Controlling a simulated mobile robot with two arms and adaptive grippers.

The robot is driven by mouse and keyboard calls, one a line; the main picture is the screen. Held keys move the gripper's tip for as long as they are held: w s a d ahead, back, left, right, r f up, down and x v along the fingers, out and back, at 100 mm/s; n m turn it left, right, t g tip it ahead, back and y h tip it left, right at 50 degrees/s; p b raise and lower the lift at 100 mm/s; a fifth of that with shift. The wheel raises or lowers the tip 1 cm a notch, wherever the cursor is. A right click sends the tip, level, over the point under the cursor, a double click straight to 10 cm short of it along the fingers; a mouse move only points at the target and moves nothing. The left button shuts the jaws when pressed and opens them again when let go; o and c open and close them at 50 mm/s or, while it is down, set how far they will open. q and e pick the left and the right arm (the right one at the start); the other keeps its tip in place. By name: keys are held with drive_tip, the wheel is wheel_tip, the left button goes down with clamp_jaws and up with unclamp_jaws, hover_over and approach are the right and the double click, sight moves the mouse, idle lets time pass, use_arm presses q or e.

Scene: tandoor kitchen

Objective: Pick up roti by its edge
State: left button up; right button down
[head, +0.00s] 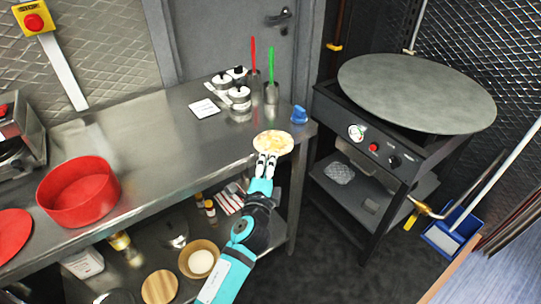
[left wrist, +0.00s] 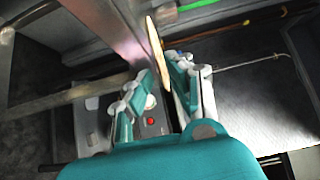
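The roti (head: 273,142), a pale round flatbread with browned patches, shows near the right front corner of the steel table. My left gripper (head: 267,158) is at its near edge. In the left wrist view the roti (left wrist: 157,45) shows edge-on as a thin tan strip, and its near end lies between the fingertips of the left gripper (left wrist: 160,72). The fingers close in on both its sides and look shut on it. I cannot tell whether the roti still touches the table. My right gripper is not in view.
A stove with a large round plate (head: 415,92) stands to the right. The table's middle is clear.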

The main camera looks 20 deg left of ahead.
sight(270, 152)
use_arm(q)
drive_tip(key=shift+w+a, duration=0.15)
drive_tip(key=shift+w, duration=1.1)
drive_tip(key=shift+c, duration=0.4)
clamp_jaws()
wheel_tip(270, 152, up, 3)
drive_tip(key=p, duration=0.2)
drive_tip(key=shift+f+p, duration=0.1)
drive_tip(key=shift+p, duration=0.2)
drive_tip(key=shift+f, duration=0.15)
drive_tip(key=shift+s, duration=0.35)
drive_tip(key=s+d+r+p, duration=0.1)
drive_tip(key=s+r, duration=0.1)
drive_tip(key=s, duration=0.4)
drive_tip(key=s+r+p, duration=0.2)
drive_tip(key=s+r, duration=0.1)
drive_tip(key=s, duration=0.4)
drive_tip(key=shift+s+d, duration=0.15)
drive_tip(key=shift+d, duration=0.2)
